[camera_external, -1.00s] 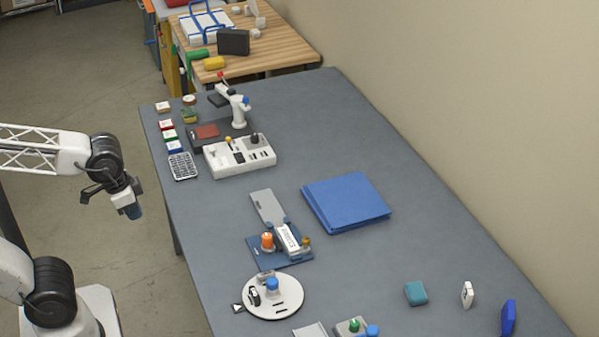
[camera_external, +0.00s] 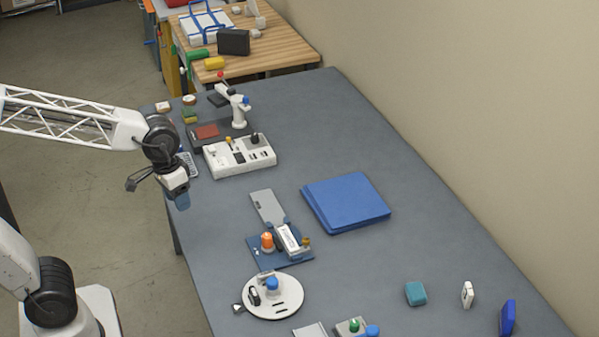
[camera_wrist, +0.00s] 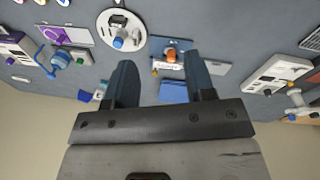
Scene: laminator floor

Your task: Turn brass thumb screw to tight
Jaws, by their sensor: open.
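The brass thumb screw (camera_external: 305,242) is a small brass knob at the right end of a white labelled block (camera_external: 287,239). The block sits on a blue plate (camera_external: 266,258) with an orange knob (camera_external: 267,241) on its left. In the wrist view, the white block (camera_wrist: 170,66) shows between my fingers, with a small brass spot (camera_wrist: 155,73) at its end. How far the screw is turned cannot be told. My gripper (camera_external: 182,202) is over the table's left edge, well left of the screw and apart from it. In the wrist view its blue fingers (camera_wrist: 158,64) are spread and empty.
A white round dial (camera_external: 289,304) with a blue knob stands in front of the plate. A blue folder stack (camera_external: 346,202) lies to the right. A white switch box (camera_external: 239,156) stands behind. The table between my gripper and the plate is clear.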

